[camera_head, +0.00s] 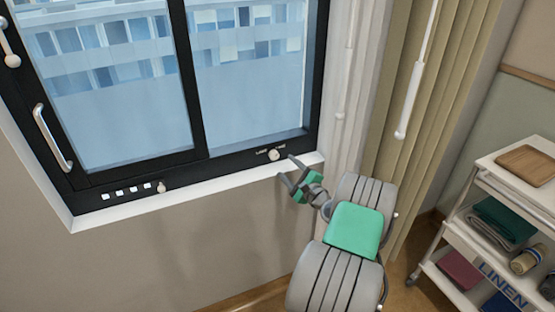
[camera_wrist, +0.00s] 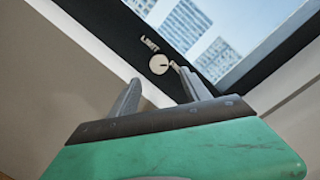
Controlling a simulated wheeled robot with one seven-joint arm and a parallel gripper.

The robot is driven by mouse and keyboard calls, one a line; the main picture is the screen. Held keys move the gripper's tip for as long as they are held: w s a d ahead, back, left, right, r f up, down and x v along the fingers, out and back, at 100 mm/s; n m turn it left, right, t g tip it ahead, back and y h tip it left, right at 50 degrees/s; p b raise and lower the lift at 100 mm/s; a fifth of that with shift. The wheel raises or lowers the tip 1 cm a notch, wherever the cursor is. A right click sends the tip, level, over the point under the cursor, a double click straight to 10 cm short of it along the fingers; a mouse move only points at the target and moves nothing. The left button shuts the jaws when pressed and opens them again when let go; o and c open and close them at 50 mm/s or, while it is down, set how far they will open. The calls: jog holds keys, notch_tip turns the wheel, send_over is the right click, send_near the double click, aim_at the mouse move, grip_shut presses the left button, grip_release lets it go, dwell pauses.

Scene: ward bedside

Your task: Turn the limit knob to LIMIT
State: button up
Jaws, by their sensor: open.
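The limit knob (camera_head: 274,155) is a small pale round knob on the lower black window frame, toward its right end. Small white lettering sits above it. In the wrist view the knob (camera_wrist: 159,64) lies ahead of my gripper, with the word LIMIT printed beside it and a short pale piece to its right. My gripper (camera_head: 288,170) is open and empty just below and right of the knob. In the wrist view its two grey fingers (camera_wrist: 158,90) are spread apart, with the knob beyond the gap. I see no contact with the knob.
The window frame also carries a handle (camera_head: 53,137), a row of small white marks (camera_head: 127,191) and another small knob (camera_head: 161,187). A white sill (camera_head: 180,188) runs below. Curtains and hanging wands (camera_head: 409,100) are to the right. A linen cart (camera_head: 480,178) stands far right.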

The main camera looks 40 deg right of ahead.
aim_at(275, 157)
jog(key=w, duration=0.5)
jog(key=w+d+p, duration=0.1)
jog(key=w, duration=0.1)
jog(key=shift+w, duration=0.25)
jog(key=shift+r, duration=0.1)
jog(key=shift+c, duration=0.4)
grip_shut()
